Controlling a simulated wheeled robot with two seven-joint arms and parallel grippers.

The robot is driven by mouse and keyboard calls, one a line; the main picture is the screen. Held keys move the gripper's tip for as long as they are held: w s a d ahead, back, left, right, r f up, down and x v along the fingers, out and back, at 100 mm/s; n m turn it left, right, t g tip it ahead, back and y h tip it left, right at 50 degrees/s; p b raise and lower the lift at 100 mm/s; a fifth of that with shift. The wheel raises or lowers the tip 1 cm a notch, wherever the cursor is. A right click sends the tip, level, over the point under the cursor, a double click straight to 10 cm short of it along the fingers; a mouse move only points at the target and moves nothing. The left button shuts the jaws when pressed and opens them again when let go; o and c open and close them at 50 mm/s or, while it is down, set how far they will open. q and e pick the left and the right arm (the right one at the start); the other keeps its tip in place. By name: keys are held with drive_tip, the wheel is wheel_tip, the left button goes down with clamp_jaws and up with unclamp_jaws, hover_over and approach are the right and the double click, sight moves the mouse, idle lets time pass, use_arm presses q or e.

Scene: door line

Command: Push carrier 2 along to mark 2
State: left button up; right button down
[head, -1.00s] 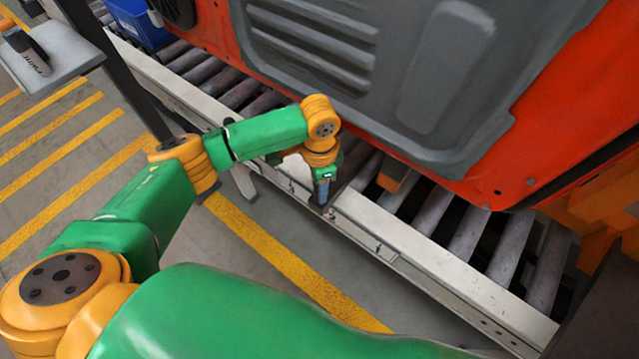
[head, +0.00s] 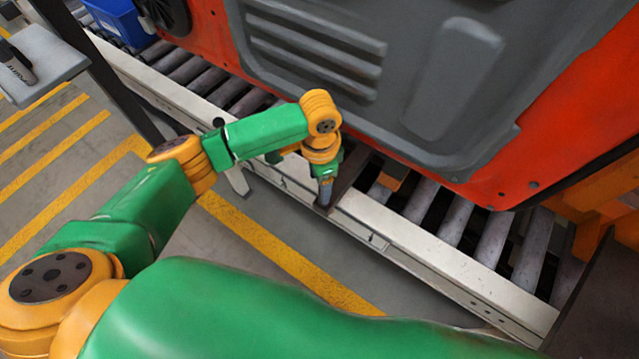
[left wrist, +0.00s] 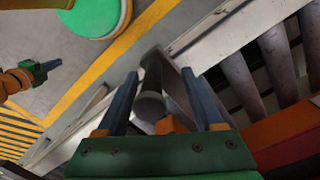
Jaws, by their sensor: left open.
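A red door with a grey inner panel (head: 430,80) stands over the roller conveyor; I take it to be on carrier 2, but I see no number. A dark bar (head: 349,180) sticks out from under the door across the near rail. My left gripper (head: 325,192) is at that bar's outer end. In the left wrist view my left gripper (left wrist: 158,80) is open, with a grey post (left wrist: 152,95) between its fingers; I cannot tell whether they touch. An orange and green gripper, probably my right one (left wrist: 35,72), shows over the floor. I cannot make out mark 2.
The conveyor's pale near rail (head: 420,245) runs from upper left to lower right. Bare rollers (head: 490,245) lie right of the dark bar. Orange framework (head: 600,200) stands at the right. A blue bin (head: 118,20) and a grey table (head: 45,65) are at upper left.

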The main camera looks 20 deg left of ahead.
use_arm(q)
wheel_tip(320, 180, up, 5)
drive_tip(key=shift+d+r, duration=0.1)
drive_tip(key=shift+d, duration=0.05)
wheel_tip(320, 180, up, 8)
drive_tip(key=p, duration=1)
drive_tip(key=shift+r+p, duration=0.1)
drive_tip(key=shift+p, duration=0.2)
drive_tip(key=shift+p, duration=0.5)
drive_tip(key=shift+f, duration=0.25)
